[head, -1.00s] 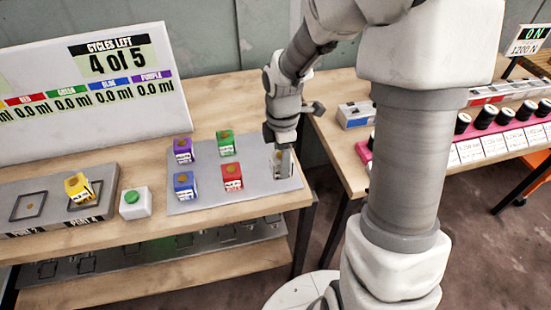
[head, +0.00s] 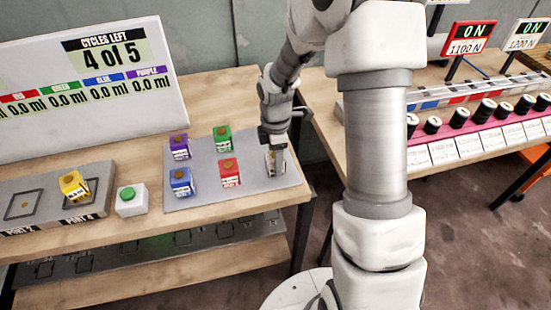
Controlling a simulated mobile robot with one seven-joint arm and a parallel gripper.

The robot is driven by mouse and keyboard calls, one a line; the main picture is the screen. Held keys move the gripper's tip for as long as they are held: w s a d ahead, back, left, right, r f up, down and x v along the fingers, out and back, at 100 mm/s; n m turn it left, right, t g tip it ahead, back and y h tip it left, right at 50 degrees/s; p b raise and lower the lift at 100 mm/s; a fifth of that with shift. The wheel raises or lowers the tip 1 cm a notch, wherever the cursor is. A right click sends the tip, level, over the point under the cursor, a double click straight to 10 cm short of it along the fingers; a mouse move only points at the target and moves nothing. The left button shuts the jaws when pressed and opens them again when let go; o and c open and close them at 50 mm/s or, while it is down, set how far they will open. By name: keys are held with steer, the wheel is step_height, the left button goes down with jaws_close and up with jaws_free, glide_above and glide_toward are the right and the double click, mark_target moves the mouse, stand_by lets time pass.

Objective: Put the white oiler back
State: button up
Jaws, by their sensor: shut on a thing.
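My gripper (head: 275,152) points down over the right end of the grey tray (head: 215,206) on the wooden table. It is shut on the white oiler (head: 276,163), which is mostly hidden by the fingers. The oiler is at the tray's right part, right of the red oiler; I cannot tell whether it touches the tray. Also on the tray stand a purple oiler (head: 180,148), a green oiler (head: 222,138), a blue oiler (head: 182,183) and a red oiler (head: 230,173).
A yellow oiler (head: 74,187) stands on the port block (head: 45,206) at left. A green button (head: 130,197) sits between block and tray. A display board (head: 90,90) stands behind. A second table at right holds a pink rack (head: 470,140) with several black-topped items.

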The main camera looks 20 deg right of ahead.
steer(key=shift+f, duration=0.2)
steer(key=o, duration=1.5)
steer(key=shift+c, duration=0.2)
steer(key=shift+r, duration=0.1)
